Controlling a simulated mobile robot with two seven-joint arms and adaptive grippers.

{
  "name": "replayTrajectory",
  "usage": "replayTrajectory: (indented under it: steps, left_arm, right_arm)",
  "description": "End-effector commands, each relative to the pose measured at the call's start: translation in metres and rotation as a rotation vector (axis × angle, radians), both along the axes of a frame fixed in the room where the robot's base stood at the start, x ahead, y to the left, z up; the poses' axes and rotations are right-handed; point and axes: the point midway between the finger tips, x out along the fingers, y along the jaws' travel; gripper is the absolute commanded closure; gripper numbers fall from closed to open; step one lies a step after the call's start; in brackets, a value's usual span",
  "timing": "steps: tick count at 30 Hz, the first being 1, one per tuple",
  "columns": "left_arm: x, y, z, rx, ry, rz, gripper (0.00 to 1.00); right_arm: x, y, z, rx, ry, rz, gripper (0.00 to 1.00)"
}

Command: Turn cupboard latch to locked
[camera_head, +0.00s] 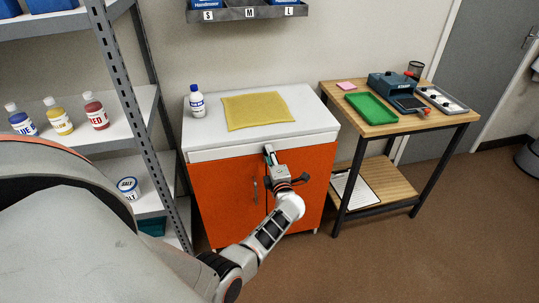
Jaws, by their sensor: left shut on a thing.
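The orange cupboard (225,200) stands in the middle with a white top (215,130) and a vertical handle (255,190) near the centre of its front. My left gripper (269,153) is at the upper middle of the cupboard front, just below the white top edge. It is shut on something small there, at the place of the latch. The fingers and wrist hide most of that part, so I cannot tell how the latch is turned. My right gripper is not in view.
A yellow cloth (257,110) and a white bottle with a blue cap (197,102) are on the cupboard top. A metal shelf (130,90) with paint bottles stands at left. A wooden table (385,124) with a green tray (372,108) stands at right.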

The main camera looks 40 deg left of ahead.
Motion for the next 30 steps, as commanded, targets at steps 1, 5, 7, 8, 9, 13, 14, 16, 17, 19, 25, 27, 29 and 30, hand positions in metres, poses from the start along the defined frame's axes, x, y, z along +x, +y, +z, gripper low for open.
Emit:
replayTrajectory:
  steps: [1,5,7,8,9,13,14,16,17,19,25,27,29,30]
  left_arm:
    - [0.0000,-0.0003,0.0000,0.006,0.008,0.000,1.00]
    - [0.0000,-0.0002,-0.0006,0.015,0.020,0.000,1.00]
    - [-0.0001,-0.0002,-0.0008,0.017,0.022,0.000,1.00]
    - [-0.0002,-0.0002,-0.0009,0.018,0.023,0.000,1.00]
    - [-0.0002,-0.0002,-0.0009,0.019,0.023,0.000,1.00]
    - [-0.0002,-0.0002,-0.0010,0.019,0.023,0.000,1.00]
    - [-0.0002,-0.0001,-0.0010,0.019,0.023,0.000,1.00]
    - [-0.0002,-0.0001,-0.0009,0.019,0.023,0.000,1.00]
    - [-0.0002,-0.0001,-0.0009,0.019,0.023,0.000,0.72]
    - [-0.0002,-0.0001,-0.0009,0.019,0.023,0.000,0.58]
    - [-0.0001,0.0000,-0.0005,0.018,0.021,0.000,0.58]
    - [0.0000,0.0000,-0.0004,0.018,0.021,0.000,0.58]
    - [-0.0005,-0.0005,-0.0004,0.018,0.021,0.000,0.58]
    - [-0.0011,-0.0016,-0.0005,0.017,0.021,0.000,0.58]
  right_arm:
    - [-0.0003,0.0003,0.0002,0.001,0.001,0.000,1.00]
    - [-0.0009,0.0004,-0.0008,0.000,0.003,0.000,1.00]
    - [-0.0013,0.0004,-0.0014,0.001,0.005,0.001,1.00]
    - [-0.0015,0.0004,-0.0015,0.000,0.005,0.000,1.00]
    - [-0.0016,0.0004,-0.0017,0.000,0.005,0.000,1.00]
    - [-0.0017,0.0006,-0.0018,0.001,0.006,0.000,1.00]
    - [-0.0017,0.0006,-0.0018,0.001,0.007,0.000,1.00]
    - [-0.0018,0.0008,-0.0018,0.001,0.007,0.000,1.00]
    - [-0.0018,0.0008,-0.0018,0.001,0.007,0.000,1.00]
    - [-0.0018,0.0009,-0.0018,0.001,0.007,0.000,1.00]
    - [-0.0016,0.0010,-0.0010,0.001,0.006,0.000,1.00]
    - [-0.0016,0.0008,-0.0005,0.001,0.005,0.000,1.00]
    - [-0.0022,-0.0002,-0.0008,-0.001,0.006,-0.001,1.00]
    - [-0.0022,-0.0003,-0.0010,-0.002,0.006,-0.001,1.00]
